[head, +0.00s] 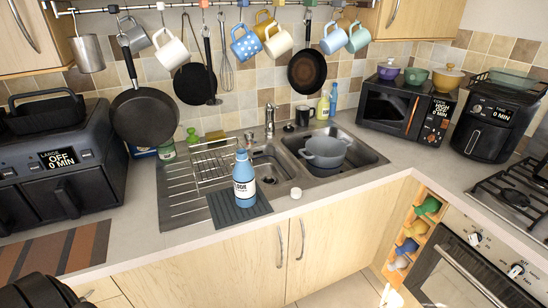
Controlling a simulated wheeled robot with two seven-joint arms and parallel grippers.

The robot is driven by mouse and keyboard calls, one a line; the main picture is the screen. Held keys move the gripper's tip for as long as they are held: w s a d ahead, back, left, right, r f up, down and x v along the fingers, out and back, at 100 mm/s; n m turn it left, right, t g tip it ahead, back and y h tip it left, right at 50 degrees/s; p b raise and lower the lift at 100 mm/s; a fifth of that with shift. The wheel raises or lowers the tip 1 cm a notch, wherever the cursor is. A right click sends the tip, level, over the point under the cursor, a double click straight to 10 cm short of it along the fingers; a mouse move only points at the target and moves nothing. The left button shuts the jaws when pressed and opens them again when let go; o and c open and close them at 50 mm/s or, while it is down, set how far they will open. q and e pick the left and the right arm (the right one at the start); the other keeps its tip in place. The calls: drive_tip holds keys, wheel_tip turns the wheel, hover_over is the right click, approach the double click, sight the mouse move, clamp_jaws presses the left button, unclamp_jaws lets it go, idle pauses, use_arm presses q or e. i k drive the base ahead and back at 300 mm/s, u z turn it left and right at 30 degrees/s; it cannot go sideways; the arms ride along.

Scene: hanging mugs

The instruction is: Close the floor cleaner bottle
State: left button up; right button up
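The floor cleaner bottle (244,182) is light blue with a white label. It stands upright on a dark ribbed mat (222,211) in front of the sink. Its neck is blue and narrow; I cannot make out the opening clearly. A small round white cap (296,193) lies on the counter to the right of the bottle, apart from it. I cannot make out either gripper in the head view.
The sink (372,157) behind holds a grey pot (325,150). Mugs and pans hang from a rail above. A dark microwave (398,107) stands right and a black air fryer (60,155) left. The counter's front edge runs just before the mat and cap.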

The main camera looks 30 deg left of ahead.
sight(243, 174)
drive_tip(key=u, duration=1.1)
